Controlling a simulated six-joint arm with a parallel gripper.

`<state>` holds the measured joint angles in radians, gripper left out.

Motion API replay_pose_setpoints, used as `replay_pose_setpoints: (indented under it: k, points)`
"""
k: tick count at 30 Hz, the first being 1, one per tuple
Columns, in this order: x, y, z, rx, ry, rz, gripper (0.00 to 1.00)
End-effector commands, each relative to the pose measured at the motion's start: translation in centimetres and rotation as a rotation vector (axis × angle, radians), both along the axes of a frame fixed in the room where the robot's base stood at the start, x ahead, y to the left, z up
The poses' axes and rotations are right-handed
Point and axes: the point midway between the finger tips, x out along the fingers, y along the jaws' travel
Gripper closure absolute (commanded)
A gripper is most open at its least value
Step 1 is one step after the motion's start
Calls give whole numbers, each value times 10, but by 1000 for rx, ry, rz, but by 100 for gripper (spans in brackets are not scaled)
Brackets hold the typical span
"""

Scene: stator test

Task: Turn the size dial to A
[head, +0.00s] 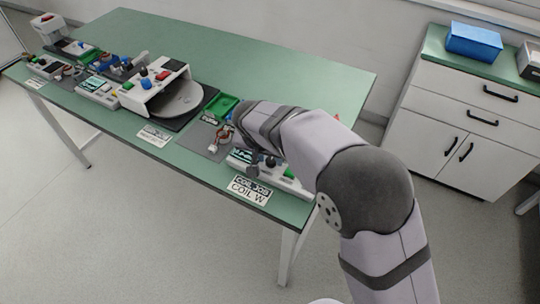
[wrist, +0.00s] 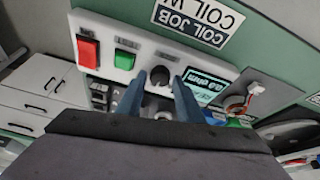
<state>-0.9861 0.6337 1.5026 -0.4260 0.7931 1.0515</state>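A white control panel (wrist: 205,62) shows in the wrist view with a dark round dial (wrist: 159,76), a red button (wrist: 88,51), a green button (wrist: 124,60) and a lit display (wrist: 207,84). My gripper (wrist: 160,82) points at the panel with its two blue-grey fingers apart. The dial lies between the fingertips in the picture, with gaps at both sides; I cannot tell how far off the tips are. Another dark knob (wrist: 163,113) shows between the fingers, nearer the palm. The dial's letters are not readable. In the head view my arm covers much of the panel (head: 292,186).
A card reading COIL JOB, COIL W (head: 248,188) is at the front edge of the green table (head: 300,85). A coil part with wires (wrist: 236,103) lies beside the panel. A machine with a round plate (head: 180,98) stands further left. The table's back is clear.

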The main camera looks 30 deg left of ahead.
Motion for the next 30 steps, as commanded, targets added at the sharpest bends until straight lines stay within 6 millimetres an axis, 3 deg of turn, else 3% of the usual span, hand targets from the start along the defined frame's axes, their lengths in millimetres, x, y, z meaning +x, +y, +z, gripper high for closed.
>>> replay_pose_setpoints:
  k: [9, 10, 14, 30]
  points:
    - [2, 0, -3, 1, -1, 0, 66]
    - [2, 0, -3, 1, -1, 0, 69]
    - [2, 0, -2, 1, -1, 0, 97]
    - [2, -2, -2, 1, -2, 119, 97]
